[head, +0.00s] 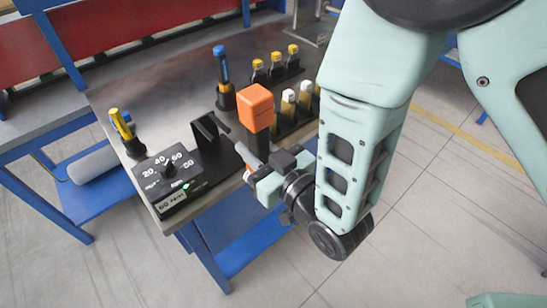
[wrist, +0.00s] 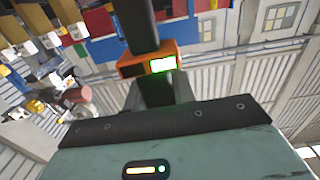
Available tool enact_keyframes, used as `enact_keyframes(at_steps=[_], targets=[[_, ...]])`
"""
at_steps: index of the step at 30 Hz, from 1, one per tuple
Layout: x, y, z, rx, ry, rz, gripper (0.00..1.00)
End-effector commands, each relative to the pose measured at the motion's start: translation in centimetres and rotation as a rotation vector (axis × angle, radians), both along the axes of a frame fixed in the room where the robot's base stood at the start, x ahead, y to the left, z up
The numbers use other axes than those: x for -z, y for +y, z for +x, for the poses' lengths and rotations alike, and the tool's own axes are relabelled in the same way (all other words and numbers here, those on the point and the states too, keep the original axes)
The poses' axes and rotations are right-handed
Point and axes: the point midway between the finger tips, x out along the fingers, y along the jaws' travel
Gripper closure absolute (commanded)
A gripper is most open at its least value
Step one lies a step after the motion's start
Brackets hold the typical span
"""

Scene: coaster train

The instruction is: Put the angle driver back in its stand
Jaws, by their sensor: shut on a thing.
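The angle driver (head: 255,106) shows in the head view as an orange block end with darker parts below it, partly hidden by my gripper. My gripper (head: 262,168) is shut on it near the table's front edge. In the wrist view the driver's black body (wrist: 140,25) stands upright in the picture, with an orange collar and a green-lit display. A black stand (head: 209,127) with an upright bracket is on the table, just left of the driver. The driver appears beside the stand; I cannot tell whether they touch.
A black torque box (head: 168,180) with a dial sits at the table corner left of the stand. A yellow-handled tool (head: 121,125) and a blue-topped tool (head: 222,65) stand in holders. The grey tabletop (head: 160,95) has free room.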

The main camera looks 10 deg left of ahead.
Motion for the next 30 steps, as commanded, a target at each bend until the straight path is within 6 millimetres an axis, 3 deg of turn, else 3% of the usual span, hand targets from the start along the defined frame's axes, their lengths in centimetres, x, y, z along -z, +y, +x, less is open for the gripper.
enact_keyframes(at_steps=[8,25,30], targets=[[-1.0,1.0,0.2,-0.014,0.007,0.014,1.0],[-1.0,4.9,3.6,-0.013,0.005,0.014,1.0],[-0.9,4.8,3.5,-0.013,0.006,0.013,1.0]])
